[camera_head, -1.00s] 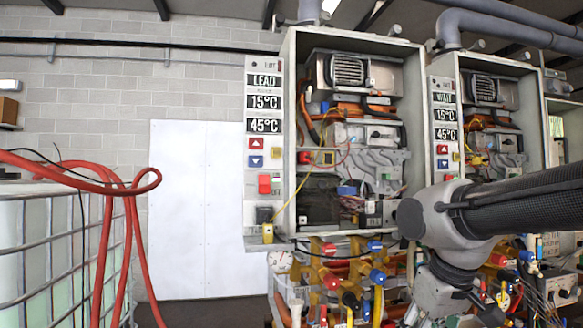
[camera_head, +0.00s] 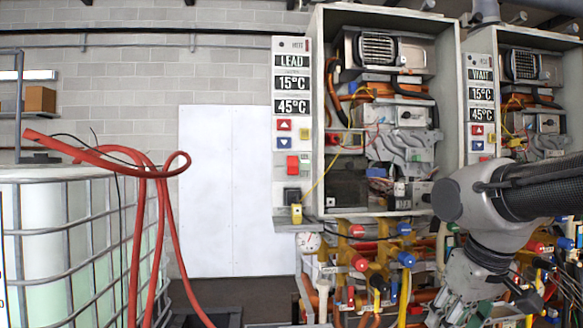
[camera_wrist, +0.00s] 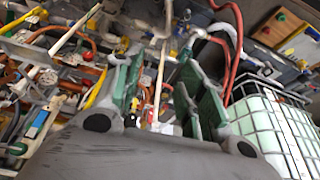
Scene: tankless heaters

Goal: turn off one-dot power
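The left heater is an open grey cabinet (camera_head: 452,90) with a control panel (camera_head: 282,220) on its left side, reading LEAD, 15°C and 45°C. A second heater panel (camera_head: 479,60), reading WAIT, shows farther right. The dot marks at the panel tops are too small to read. My gripper (camera_wrist: 163,75) is open and empty in the wrist view, its green-padded fingers apart. In the head view it is low at the right, below the cabinets, away from the red switch.
Pipes and valves with red and blue handles (camera_head: 360,255) crowd under the cabinets. A caged white tank (camera_head: 60,240) with a looping red hose (camera_head: 140,240) stands at the left. Floor shows before the white door (camera_head: 215,190).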

